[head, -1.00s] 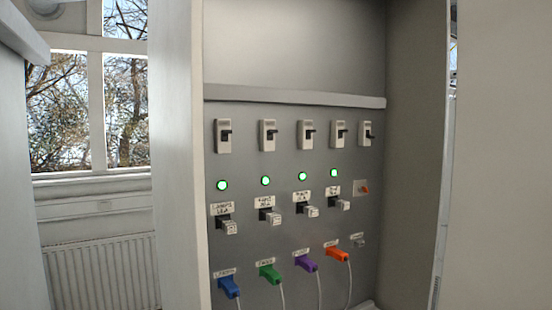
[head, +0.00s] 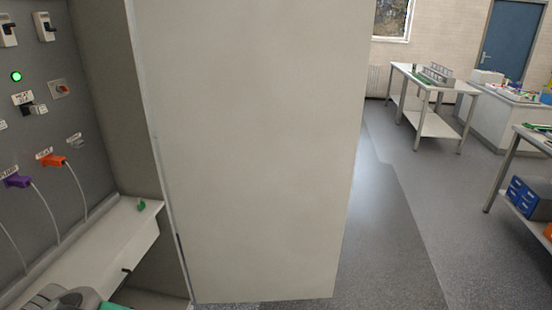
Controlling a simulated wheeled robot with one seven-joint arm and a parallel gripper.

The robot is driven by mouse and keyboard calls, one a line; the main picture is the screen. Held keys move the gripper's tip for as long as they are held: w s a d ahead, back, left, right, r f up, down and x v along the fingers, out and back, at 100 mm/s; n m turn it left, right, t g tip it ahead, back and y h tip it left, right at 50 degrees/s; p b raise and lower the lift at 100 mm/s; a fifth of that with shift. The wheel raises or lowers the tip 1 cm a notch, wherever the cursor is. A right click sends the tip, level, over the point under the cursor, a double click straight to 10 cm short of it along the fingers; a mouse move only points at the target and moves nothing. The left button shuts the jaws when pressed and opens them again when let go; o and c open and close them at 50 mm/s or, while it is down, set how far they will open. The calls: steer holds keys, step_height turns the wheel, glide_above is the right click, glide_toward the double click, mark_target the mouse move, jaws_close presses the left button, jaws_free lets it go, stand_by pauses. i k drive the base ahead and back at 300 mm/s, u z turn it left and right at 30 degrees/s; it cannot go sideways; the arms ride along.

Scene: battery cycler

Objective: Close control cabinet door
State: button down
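The control cabinet door (head: 262,150) is a large plain off-white panel in the middle of the head view. It stands wide open, joined along its left edge to the right side wall (head: 112,85) of the cabinet. Its right edge is free, over the floor. The open cabinet's grey inner panel (head: 40,125) shows at the left, with switches, a green light and coloured plugs. No gripper fingers can be made out. A grey and green shape at the lower left edge is cut off, and I cannot tell what it is.
A white shelf (head: 95,245) with a small green item (head: 141,205) lies below the inner panel. Clear grey floor (head: 395,220) lies right of the door. A white table (head: 425,90) stands farther back, and another bench (head: 520,165) is at the right edge.

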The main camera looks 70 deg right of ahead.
mark_target(257, 108)
steer(key=k, duration=0.55)
steer(key=z, duration=3.3)
steer(key=i, duration=4.9)
steer(key=u, duration=4.8)
steer(key=i, duration=0.45)
steer(key=z, duration=0.2)
